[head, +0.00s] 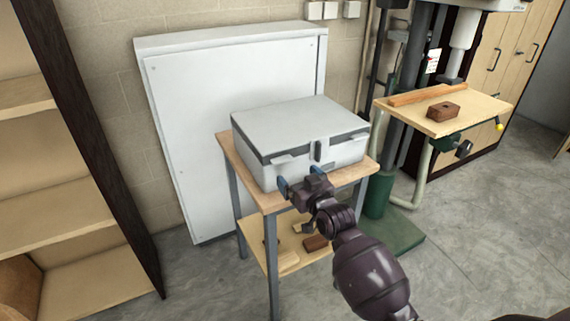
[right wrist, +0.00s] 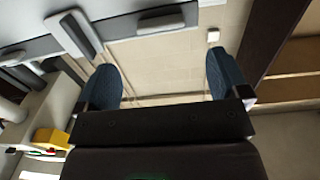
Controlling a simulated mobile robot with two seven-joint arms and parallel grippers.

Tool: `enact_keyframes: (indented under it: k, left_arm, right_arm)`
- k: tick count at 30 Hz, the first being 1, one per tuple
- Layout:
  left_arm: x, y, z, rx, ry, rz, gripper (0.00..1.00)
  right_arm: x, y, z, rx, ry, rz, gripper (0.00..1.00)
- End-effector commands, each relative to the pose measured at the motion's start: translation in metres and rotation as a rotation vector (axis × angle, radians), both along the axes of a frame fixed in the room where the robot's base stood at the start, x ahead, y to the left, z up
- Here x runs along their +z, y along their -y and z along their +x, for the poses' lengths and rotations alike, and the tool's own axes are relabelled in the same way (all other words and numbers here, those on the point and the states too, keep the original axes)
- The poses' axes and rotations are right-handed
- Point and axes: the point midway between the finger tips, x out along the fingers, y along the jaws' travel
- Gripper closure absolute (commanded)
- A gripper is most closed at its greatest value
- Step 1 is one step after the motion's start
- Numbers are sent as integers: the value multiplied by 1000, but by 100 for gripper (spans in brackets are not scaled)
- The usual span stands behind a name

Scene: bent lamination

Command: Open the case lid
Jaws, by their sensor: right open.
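The case (head: 300,115) is a light grey box with a dark band under its lid, standing on a small wooden-topped table. Its lid looks shut. A dark upright latch or handle (head: 318,150) is at the middle of its front, with a pale tab to each side. My right gripper (head: 300,178) is open in front of the case's lower front, with blue fingertips. In the right wrist view the open fingers (right wrist: 163,82) have nothing visible between them but the wall behind; part of the case front (right wrist: 100,20) shows beyond them. Contact with the case cannot be told. My left gripper is not in view.
The case's table (head: 228,150) has a lower shelf with wooden pieces (head: 290,262). A large white panel (head: 190,120) leans on the wall behind. A wooden shelf unit (head: 60,210) stands left. A drill-press table (head: 440,118) with wood on it stands right. Floor at right is clear.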

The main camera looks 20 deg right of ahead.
Motion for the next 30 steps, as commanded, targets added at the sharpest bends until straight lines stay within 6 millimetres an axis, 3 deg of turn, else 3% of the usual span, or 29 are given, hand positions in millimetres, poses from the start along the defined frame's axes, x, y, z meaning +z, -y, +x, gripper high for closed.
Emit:
enact_keyframes:
  k: [6, 15, 28, 30]
  left_arm:
    - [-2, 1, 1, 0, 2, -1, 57]
    - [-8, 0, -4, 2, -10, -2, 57]
    - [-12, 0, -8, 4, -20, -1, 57]
    - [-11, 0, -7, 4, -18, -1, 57]
  right_arm:
    - [0, -3, 38, 1, -1, 1, 6]
    - [-1, -5, 72, 0, 0, -1, 6]
    - [0, -5, 79, 0, -1, -1, 6]
    - [0, -5, 79, 0, -1, 0, 16]
